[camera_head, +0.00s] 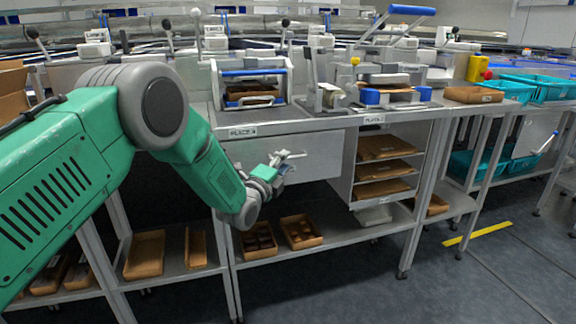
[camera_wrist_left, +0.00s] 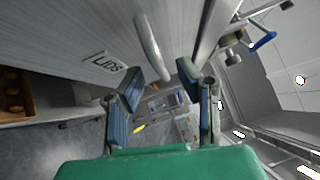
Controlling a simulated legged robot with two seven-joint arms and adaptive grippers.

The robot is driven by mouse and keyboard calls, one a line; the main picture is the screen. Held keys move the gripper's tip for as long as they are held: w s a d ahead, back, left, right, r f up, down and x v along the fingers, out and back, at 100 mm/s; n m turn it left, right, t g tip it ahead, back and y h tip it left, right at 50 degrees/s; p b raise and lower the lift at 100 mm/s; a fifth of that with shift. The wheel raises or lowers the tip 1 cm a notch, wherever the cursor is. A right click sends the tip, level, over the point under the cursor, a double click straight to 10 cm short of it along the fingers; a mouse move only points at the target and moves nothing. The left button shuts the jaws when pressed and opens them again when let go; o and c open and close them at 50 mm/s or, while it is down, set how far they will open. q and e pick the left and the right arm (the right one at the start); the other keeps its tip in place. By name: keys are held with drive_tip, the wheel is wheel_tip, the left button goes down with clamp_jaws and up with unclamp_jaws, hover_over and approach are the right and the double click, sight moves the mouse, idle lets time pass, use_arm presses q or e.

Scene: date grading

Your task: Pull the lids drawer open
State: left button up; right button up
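The lids drawer (camera_head: 318,165) is a plain grey front under the bench top and looks flush with the bench. In the left wrist view its LIDS label (camera_wrist_left: 106,62) sits on the grey front, beside a curved metal bar handle (camera_wrist_left: 150,45). My left gripper (camera_head: 285,160) is in front of the drawer, at the handle. In the left wrist view the two blue-padded fingers of this gripper (camera_wrist_left: 159,76) stand apart, with the lower end of the handle showing between their tips. I cannot tell whether they touch it. My right gripper is not in view.
The bench top (camera_head: 310,120) carries a press with a blue handle (camera_head: 250,82) and other equipment. Shelves with brown trays (camera_head: 385,147) stand right of the drawer. The floor (camera_head: 350,290) in front is clear.

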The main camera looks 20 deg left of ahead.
use_arm(q)
drive_tip(key=shift+x, duration=1.1)
clamp_jaws()
drive_tip(key=shift+s, duration=0.1)
